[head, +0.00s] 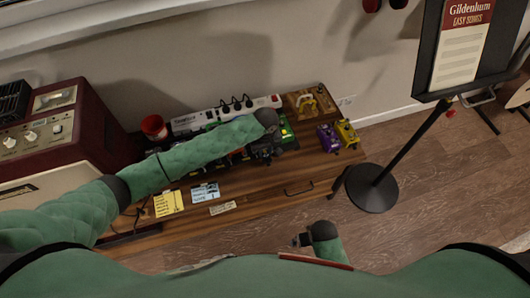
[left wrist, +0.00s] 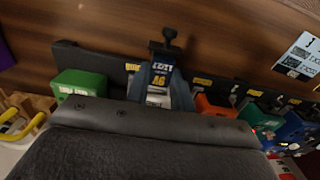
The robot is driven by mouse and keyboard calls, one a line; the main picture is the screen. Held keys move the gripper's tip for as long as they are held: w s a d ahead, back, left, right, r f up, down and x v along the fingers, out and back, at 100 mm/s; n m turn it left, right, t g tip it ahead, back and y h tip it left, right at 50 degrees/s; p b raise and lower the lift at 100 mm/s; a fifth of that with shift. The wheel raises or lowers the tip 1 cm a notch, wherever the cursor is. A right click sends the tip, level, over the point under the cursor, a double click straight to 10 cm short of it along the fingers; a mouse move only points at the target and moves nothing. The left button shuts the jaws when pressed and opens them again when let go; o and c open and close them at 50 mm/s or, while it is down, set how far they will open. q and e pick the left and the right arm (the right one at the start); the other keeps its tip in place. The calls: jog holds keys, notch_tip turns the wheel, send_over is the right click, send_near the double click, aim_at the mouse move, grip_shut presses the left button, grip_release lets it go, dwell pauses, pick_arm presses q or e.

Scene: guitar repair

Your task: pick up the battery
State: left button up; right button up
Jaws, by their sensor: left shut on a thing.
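My left gripper (left wrist: 160,92) is shut on a small dark block with a light printed label, which I take to be the battery (left wrist: 158,76). A black knobbed part sits at the block's far end. In the head view the left gripper (head: 265,152) is over the pedal row on the wooden cabinet, and the battery cannot be made out there. Whether the block touches the black board below is unclear. My right gripper (head: 301,240) is low in front of the cabinet, away from the pedals; its jaws are too small to judge.
A green pedal (left wrist: 80,84), an orange pedal (left wrist: 212,104) and a blue pedal (left wrist: 290,130) flank the left gripper closely. Behind stands a white power strip (head: 262,103). Purple (head: 328,138) and yellow (head: 347,133) pedals sit right.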

pick_arm(q)
notch_tip(320, 180, up, 3)
jog(key=shift+f+b, duration=0.15)
jog(key=shift+b, duration=0.3)
jog(key=s+d+r+b, duration=0.2)
jog(key=s+d+r, duration=0.5)
jog(key=s, duration=0.1)
jog(key=shift+s+d, duration=0.3)
jog(key=shift+s, duration=0.1)
pick_arm(e)
notch_tip(320, 180, up, 14)
jog(key=shift+w+a+r, duration=0.15)
jog(key=shift+a+r, duration=0.05)
jog(key=shift+a, duration=0.05)
pick_arm(q)
jog(key=shift+r, duration=0.1)
